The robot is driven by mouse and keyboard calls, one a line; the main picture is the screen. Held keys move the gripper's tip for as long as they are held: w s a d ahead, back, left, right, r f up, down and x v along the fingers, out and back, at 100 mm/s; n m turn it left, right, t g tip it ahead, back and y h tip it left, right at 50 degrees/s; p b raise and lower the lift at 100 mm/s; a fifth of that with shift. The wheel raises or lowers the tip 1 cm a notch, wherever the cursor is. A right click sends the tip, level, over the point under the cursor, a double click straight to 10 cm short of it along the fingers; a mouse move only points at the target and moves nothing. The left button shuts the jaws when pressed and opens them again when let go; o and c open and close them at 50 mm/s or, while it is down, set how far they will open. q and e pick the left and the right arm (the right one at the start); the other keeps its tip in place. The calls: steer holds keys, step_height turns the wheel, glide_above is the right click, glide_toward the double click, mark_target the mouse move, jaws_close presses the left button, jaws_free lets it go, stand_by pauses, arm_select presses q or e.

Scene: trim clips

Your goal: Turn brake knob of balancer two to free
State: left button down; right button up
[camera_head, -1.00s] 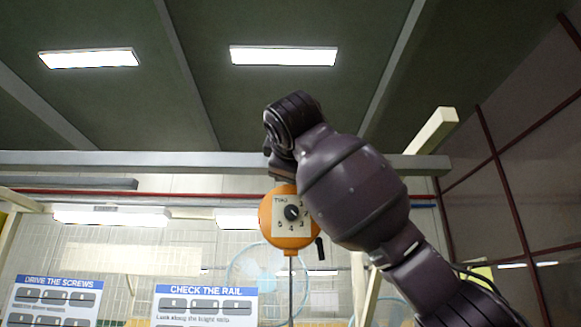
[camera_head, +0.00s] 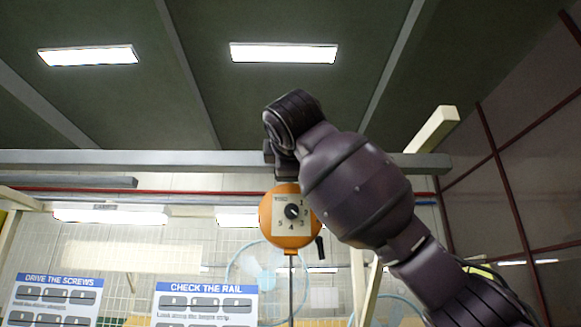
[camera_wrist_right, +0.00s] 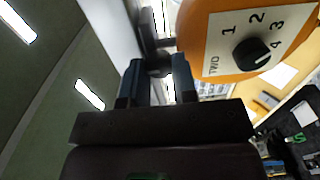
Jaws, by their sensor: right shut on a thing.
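The orange balancer (camera_head: 268,222) marked TWO hangs below a grey rail in the head view. Its pale face has numbers and a black pointer dial (camera_head: 292,212). The balancer also shows at upper right in the right wrist view (camera_wrist_right: 196,40). My right gripper (camera_wrist_right: 158,72) is beside the balancer's top end. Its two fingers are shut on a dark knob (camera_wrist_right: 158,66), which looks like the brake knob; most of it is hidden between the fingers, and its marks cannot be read. My left gripper is not in view.
A grey rail (camera_head: 90,163) runs across above the balancer. Signboards (camera_head: 205,305) stand at lower left. Open room lies left of the balancer.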

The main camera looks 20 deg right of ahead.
steer(key=o, duration=0.9)
arm_select(q)
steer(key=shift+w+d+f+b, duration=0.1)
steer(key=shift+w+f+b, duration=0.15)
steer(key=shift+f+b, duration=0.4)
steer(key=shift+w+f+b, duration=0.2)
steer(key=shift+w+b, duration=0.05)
steer(key=shift+b, duration=0.65)
arm_select(e)
steer(key=shift+v, duration=5.45)
